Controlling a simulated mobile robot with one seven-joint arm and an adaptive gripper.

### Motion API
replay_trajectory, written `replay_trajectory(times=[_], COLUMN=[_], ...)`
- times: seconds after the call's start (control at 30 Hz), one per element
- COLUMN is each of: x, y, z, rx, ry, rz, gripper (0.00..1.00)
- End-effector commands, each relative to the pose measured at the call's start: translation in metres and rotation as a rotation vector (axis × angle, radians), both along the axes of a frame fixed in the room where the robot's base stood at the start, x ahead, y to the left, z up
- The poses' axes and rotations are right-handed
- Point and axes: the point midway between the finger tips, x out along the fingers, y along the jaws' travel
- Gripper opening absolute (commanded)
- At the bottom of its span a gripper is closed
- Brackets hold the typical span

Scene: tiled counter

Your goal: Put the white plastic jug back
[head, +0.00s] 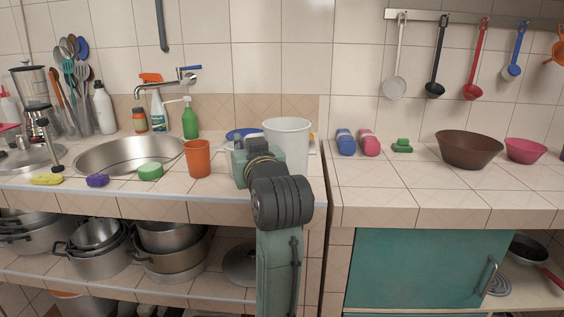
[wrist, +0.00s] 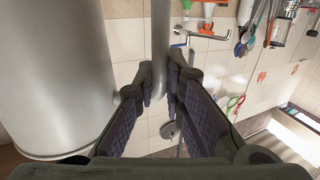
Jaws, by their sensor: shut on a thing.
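The white plastic jug (head: 287,138) stands upright at the right end of the sink counter in the head view, just beyond my arm. Its base is hidden behind my arm, so I cannot tell whether it touches the counter. In the wrist view the jug's wall (wrist: 55,75) fills the left side, and its handle (wrist: 160,40) runs down between my fingers. My gripper (wrist: 163,75) is shut on that handle. In the head view my gripper is mostly hidden behind my own wrist.
An orange cup (head: 197,158) stands left of my gripper. A blue bowl (head: 242,133) is behind it. The sink (head: 125,155), sponges (head: 150,171) and a green bottle (head: 190,122) are farther left. The right counter (head: 390,180) has free room in front of a brown bowl (head: 468,150).

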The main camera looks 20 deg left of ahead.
Motion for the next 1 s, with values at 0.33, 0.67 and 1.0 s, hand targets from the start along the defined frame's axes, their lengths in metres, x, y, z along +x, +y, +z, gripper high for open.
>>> replay_trajectory(times=[0.33,0.67,1.0], x=[0.084,0.144,0.148], y=[0.014,0.024,0.025], z=[-0.004,-0.011,-0.042], rx=[0.0,0.003,0.002], ry=[0.003,-0.002,-0.001], rz=[0.0,-0.001,-0.001], gripper=[0.0,0.0,0.0])
